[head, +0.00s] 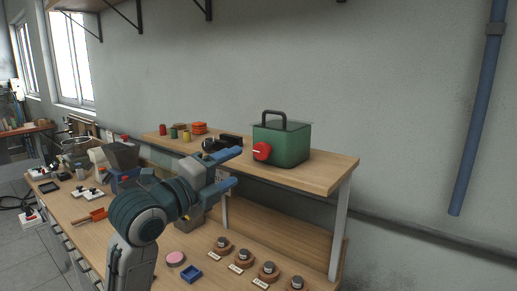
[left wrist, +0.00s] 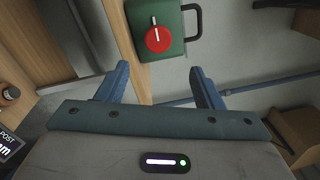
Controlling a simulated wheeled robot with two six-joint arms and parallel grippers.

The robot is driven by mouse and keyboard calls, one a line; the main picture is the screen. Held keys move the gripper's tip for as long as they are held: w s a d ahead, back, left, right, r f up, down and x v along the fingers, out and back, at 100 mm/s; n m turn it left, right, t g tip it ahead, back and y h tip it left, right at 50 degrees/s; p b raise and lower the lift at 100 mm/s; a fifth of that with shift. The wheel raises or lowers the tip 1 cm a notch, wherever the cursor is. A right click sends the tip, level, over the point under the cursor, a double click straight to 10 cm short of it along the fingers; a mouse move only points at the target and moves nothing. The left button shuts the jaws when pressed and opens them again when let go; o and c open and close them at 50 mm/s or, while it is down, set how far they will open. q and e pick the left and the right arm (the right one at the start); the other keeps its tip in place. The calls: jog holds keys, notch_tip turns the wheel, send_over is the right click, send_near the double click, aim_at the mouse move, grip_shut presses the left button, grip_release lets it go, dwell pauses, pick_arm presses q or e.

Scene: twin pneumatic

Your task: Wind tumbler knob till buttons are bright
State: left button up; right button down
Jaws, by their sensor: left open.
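A green box (head: 290,145) with a dark carry handle stands on the raised shelf. A red round knob (head: 262,151) with a pale pointer line sits on its front face. In the left wrist view the knob (left wrist: 159,39) shows ahead of the fingers, on the green box (left wrist: 171,14). My left gripper (head: 231,169) is open and empty, to the left of the knob and apart from it. Its two blue fingers also show in the left wrist view (left wrist: 158,88). I cannot make out any lit buttons on the box. My right gripper is not in view.
The raised wooden shelf (head: 315,176) also carries small cans and a dark item left of the box. Below, the bench (head: 215,277) holds several round wooden pieces with labels, a pink disc (head: 175,259) and a blue tray (head: 191,275). Space right of the box is clear.

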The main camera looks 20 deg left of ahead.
aim_at(260, 151)
pick_arm(q)
jog(key=w+d+n+t+p, duration=0.1)
jog(key=w+n+p, duration=0.1)
jog(key=n, duration=0.5)
jog(key=w+n+t+p, duration=0.1)
jog(key=w+n+p, duration=0.2)
jog(key=n, duration=0.4)
jog(key=w+d+n+t+p, duration=0.1)
jog(key=w+n+p, duration=0.1)
jog(key=n+p, duration=0.2)
jog(key=shift+w+d+n+t+h, duration=0.15)
jog(key=shift+w+d+n, duration=0.05)
jog(key=shift+n, duration=0.7)
jog(key=shift+w+d+n+t+h, duration=0.15)
jog(key=shift+w+n, duration=0.05)
jog(key=shift+n, duration=0.7)
jog(key=shift+w+d+r, duration=0.15)
jog(key=shift+w+d, duration=0.05)
jog(key=shift+w, duration=0.4)
